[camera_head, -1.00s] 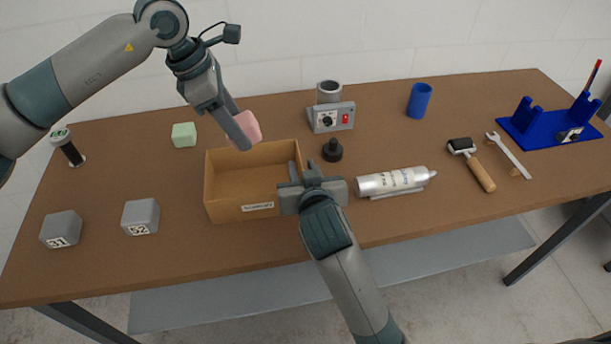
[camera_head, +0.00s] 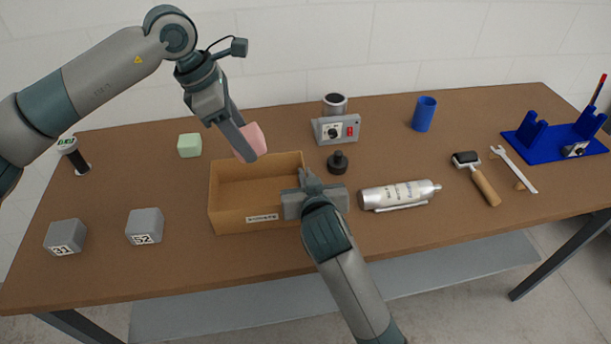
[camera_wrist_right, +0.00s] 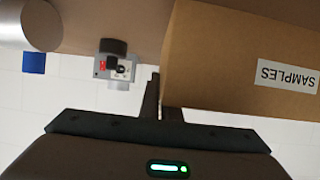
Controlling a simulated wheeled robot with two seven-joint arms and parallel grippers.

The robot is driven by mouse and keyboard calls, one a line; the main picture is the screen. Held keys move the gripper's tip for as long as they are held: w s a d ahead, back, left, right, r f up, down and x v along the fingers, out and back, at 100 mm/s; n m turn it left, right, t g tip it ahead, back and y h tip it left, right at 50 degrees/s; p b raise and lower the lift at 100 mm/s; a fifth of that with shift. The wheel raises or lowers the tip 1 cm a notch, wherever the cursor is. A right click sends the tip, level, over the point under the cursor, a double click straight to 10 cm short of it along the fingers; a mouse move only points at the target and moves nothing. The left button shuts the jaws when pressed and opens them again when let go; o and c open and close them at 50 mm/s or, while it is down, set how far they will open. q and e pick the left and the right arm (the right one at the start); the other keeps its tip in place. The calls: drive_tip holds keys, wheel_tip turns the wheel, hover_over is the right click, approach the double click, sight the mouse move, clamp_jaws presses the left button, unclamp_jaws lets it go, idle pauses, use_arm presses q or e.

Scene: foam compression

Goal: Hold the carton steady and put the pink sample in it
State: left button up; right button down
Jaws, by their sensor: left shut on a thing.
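The pink sample (camera_head: 252,141) is in my left gripper (camera_head: 243,147), which is shut on it. It is held above the carton's back part and shows clear of the carton floor. The open-topped brown carton (camera_head: 228,220) stands on the table with a label on its front. The carton also shows in the right wrist view (camera_wrist_right: 220,70), its SAMPLES label upside down. My right gripper (camera_head: 308,178) is at the carton's right front corner. One finger (camera_wrist_right: 151,98) lies outside the right wall; the other is mostly hidden behind the carton. The grip there is unclear.
A green block (camera_head: 189,145) and two grey numbered blocks (camera_head: 65,237) (camera_head: 144,226) are left of the carton. A grey device (camera_head: 337,130), a black knob-like weight (camera_head: 337,162) and a silver bottle (camera_head: 398,195) are close on the right.

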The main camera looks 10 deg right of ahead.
use_arm(q)
drive_tip(key=shift+f, duration=6.15)
drive_tip(key=o, duration=1.1)
drive_tip(key=shift+r, duration=0.15)
drive_tip(key=v, duration=1.1)
drive_tip(key=shift+a+r, duration=0.15)
drive_tip(key=shift+r, duration=0.2)
use_arm(e)
drive_tip(key=c, duration=1.9)
unclamp_jaws()
drive_tip(key=shift+s, duration=0.15)
